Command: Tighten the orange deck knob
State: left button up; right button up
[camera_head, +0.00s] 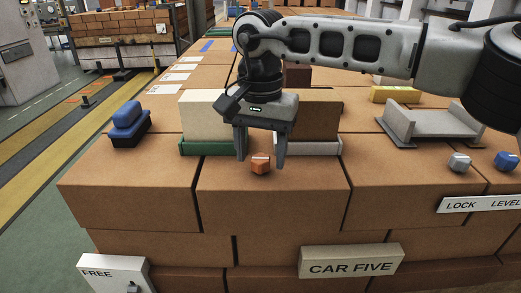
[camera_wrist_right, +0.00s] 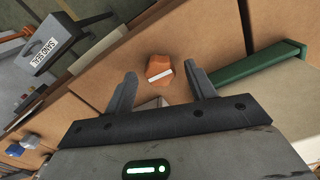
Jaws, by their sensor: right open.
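The orange deck knob (camera_head: 261,163) stands on the front of the brick deck in the head view, with a white stripe across its top. In the right wrist view the knob (camera_wrist_right: 160,69) lies just beyond the fingertips, roughly midway between them, its white stripe slanting slightly. My right gripper (camera_head: 262,161) reaches in from the right and points down, with one finger at each side of the knob in the head view. It is open and holds nothing; in the right wrist view its fingers (camera_wrist_right: 161,78) stand apart. My left gripper is not in view.
Behind the knob are a cream block (camera_head: 205,115) in a green tray (camera_head: 207,148) and a brown block (camera_head: 315,118) in a pale tray (camera_head: 325,146). Grey (camera_head: 459,162) and blue (camera_head: 505,160) knobs sit at right.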

jog(key=shift+f, duration=0.25)
jog(key=c, duration=1)
